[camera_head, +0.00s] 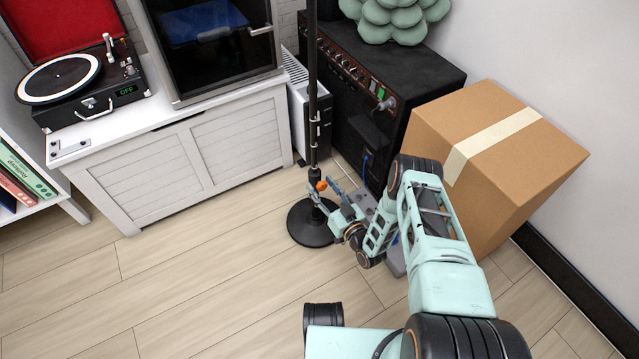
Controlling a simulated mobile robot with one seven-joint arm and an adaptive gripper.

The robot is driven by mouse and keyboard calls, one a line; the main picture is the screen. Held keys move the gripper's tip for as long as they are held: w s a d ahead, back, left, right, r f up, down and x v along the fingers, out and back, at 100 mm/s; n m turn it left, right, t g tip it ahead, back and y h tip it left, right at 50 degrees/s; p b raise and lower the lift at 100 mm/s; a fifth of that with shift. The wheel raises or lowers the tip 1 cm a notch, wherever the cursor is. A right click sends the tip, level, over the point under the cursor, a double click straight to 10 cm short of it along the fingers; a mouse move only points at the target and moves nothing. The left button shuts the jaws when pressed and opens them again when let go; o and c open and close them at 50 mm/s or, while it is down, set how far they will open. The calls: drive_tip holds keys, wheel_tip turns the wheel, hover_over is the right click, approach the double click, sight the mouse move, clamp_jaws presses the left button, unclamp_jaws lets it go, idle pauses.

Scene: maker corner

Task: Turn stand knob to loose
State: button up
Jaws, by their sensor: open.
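The stand is a thin black pole (313,100) rising from a round black base (306,230) on the floor. A small orange knob (321,185) sits low on the pole, just above the base. My gripper (330,190) is at the knob's height, with its fingers close to the knob and the pole. It is open. I cannot tell whether a finger touches the knob. The knob's markings are too small to read. My arm reaches in from the lower right and covers part of the base's right side.
A black amplifier (400,65) stands behind the stand, with a cardboard box (500,130) to its right. A white cabinet (190,160) with a record player (80,85) is at the left. A white radiator (298,95) is behind the pole. The floor at the lower left is clear.

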sight(322, 183)
drive_tip(key=c, duration=1.2)
drive_tip(key=shift+n, duration=1.6)
drive_tip(key=o, duration=1.2)
wheel_tip(322, 183, up, 10)
